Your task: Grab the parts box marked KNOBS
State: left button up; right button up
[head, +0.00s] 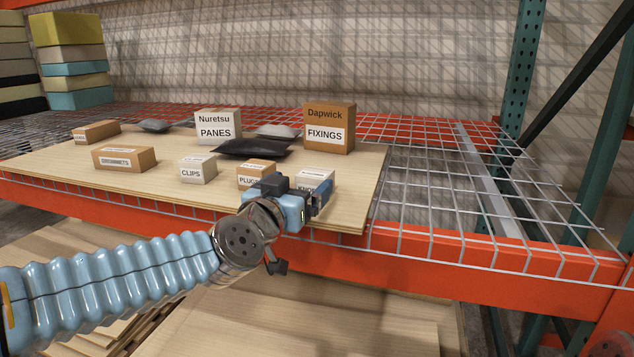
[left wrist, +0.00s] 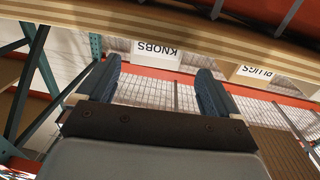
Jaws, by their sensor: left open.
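The KNOBS parts box (head: 316,176) is a small pale box at the front right of the wooden board. My left gripper (head: 319,199) is in front of it and hides most of its label in the head view. In the left wrist view, which is upside down, the KNOBS box (left wrist: 156,50) lies beyond and between the two open fingers (left wrist: 157,72). The fingers are empty and apart from the box. My right gripper is not in view.
The PLUGS box (head: 255,174) stands close to the left of the KNOBS box. CLIPS (head: 198,169), GROMMETS (head: 124,158), PANES (head: 217,127) and FIXINGS (head: 329,128) boxes and dark pouches (head: 253,149) share the board (head: 120,187). An orange beam (head: 450,250) runs along the front. Bare wire mesh (head: 450,190) lies right.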

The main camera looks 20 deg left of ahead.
aim_at(321, 169)
pick_arm(q)
jog(key=w, duration=0.3)
jog(key=shift+w+d, duration=0.1)
jog(key=shift+d, duration=0.1)
jog(key=w, duration=0.2)
jog(key=w+d, duration=0.1)
jog(key=w, duration=0.2)
jog(key=shift+d+f+p, duration=0.1)
jog(key=shift+f+p, duration=0.05)
jog(key=shift+p, duration=0.25)
jog(key=c, duration=1.1)
